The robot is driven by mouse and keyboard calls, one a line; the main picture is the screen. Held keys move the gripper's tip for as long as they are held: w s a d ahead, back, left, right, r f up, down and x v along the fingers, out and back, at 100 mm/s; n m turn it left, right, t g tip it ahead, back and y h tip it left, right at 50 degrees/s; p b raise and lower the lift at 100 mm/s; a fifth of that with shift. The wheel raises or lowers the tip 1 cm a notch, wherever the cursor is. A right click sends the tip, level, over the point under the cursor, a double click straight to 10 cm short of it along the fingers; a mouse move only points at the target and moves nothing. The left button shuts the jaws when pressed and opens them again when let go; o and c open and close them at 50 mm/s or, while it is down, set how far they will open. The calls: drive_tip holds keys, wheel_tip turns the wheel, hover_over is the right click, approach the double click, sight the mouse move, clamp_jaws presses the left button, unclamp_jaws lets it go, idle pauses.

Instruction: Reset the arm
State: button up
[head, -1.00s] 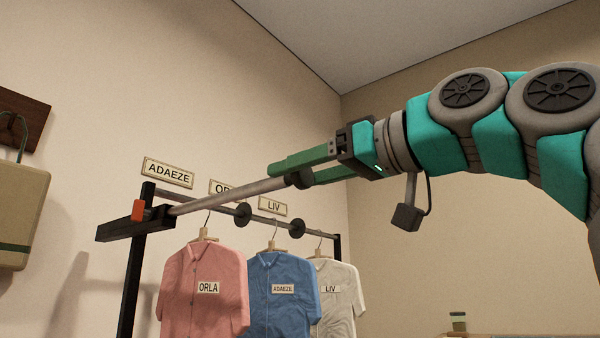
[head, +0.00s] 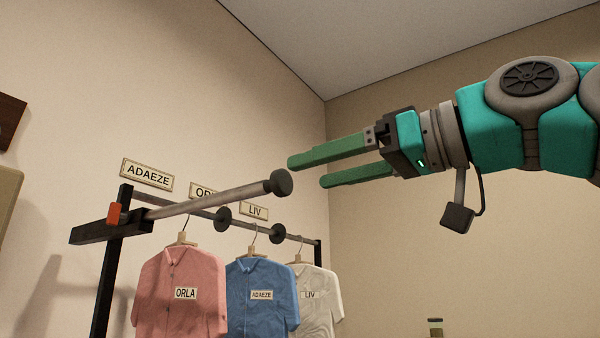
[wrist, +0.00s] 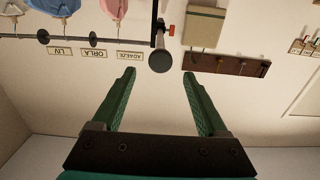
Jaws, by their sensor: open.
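My gripper (head: 309,172) has green fingers spread apart with nothing between them. It is in the air to the right of a grey rod (head: 215,200) with a dark round end cap (head: 281,183), and apart from it. In the wrist view my gripper (wrist: 160,75) shows its two open fingers, with the rod's end cap (wrist: 161,61) beyond the gap between the tips.
A dark rack (head: 112,250) holds a pink shirt labelled ORLA (head: 180,295), a blue shirt labelled ADAEZE (head: 262,298) and a pale shirt labelled LIV (head: 315,300). Name plates (head: 147,174) are on the wall. A hook board (wrist: 228,66) is beside the rack.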

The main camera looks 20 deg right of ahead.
drive_tip(key=shift+s+d, duration=0.15)
drive_tip(key=shift+s, duration=0.15)
drive_tip(key=w+a+f+m+g+h+p, duration=0.15)
drive_tip(key=w+a+f, duration=0.25)
drive_tip(key=f, duration=0.4)
drive_tip(key=w+a+f+g+h, duration=0.1)
drive_tip(key=w+a+f+g, duration=0.25)
drive_tip(key=f, duration=0.35)
drive_tip(key=w+a+f+m+g+h, duration=0.1)
drive_tip(key=a+f+g, duration=0.1)
drive_tip(key=f, duration=0.7)
drive_tip(key=w+a+f+m+g+h, duration=0.1)
drive_tip(key=f+h, duration=0.1)
drive_tip(key=f, duration=0.7)
drive_tip(key=s+d+f+m+g+h+p, duration=0.1)
drive_tip(key=s+f+g, duration=0.15)
drive_tip(key=f, duration=0.55)
drive_tip(key=s+d+f+g+h+p, duration=0.1)
drive_tip(key=s+f+g, duration=0.15)
drive_tip(key=f, duration=0.65)
drive_tip(key=s+d+f+m+g+h, duration=0.1)
drive_tip(key=s+d+f+g, duration=0.1)
drive_tip(key=s+f, duration=0.6)
drive_tip(key=s+d+f+m+g+h, duration=0.1)
drive_tip(key=s+d+f, duration=0.2)
drive_tip(key=s+f, duration=0.4)
drive_tip(key=shift+s+d+f+g, duration=0.25)
drive_tip(key=shift+s+f+g, duration=0.15)
drive_tip(key=shift+f, duration=0.35)
